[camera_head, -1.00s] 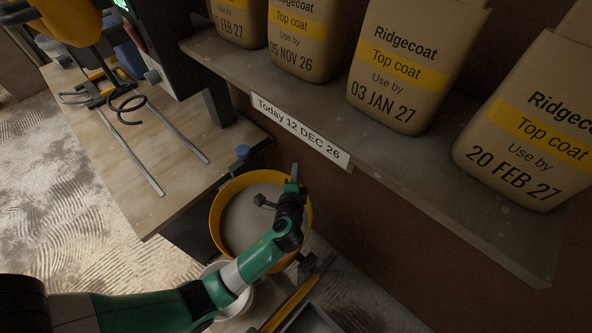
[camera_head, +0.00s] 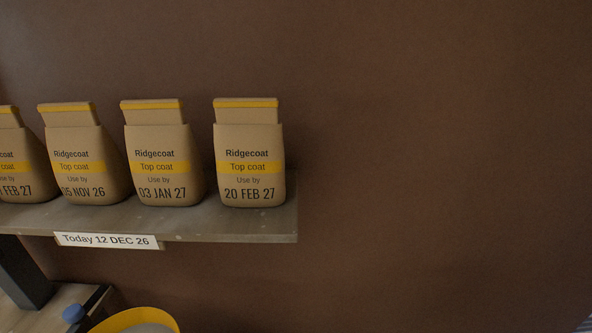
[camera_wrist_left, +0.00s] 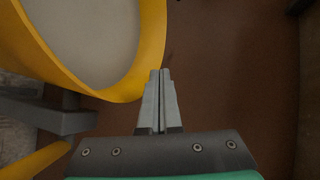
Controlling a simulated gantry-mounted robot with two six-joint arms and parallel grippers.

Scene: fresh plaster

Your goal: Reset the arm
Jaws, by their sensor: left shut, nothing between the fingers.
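My left gripper (camera_wrist_left: 160,78) shows in the left wrist view. Its two grey fingers are together with nothing between them. The gripper is beside the rim of a yellow bucket (camera_wrist_left: 148,55), which holds a pale grey mass (camera_wrist_left: 85,35). In the head view only the top edge of the yellow bucket (camera_head: 130,318) shows at the bottom. Neither of my arms is in the head view. My right gripper is in neither view.
A shelf (camera_head: 230,228) holds several paper bags of Ridgecoat Top coat, the rightmost one (camera_head: 249,155) marked 20 FEB 27. A label (camera_head: 107,240) on the shelf edge reads Today 12 DEC 26. Bare brown wall (camera_head: 440,150) fills the right. A workbench corner (camera_head: 50,300) shows lower left.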

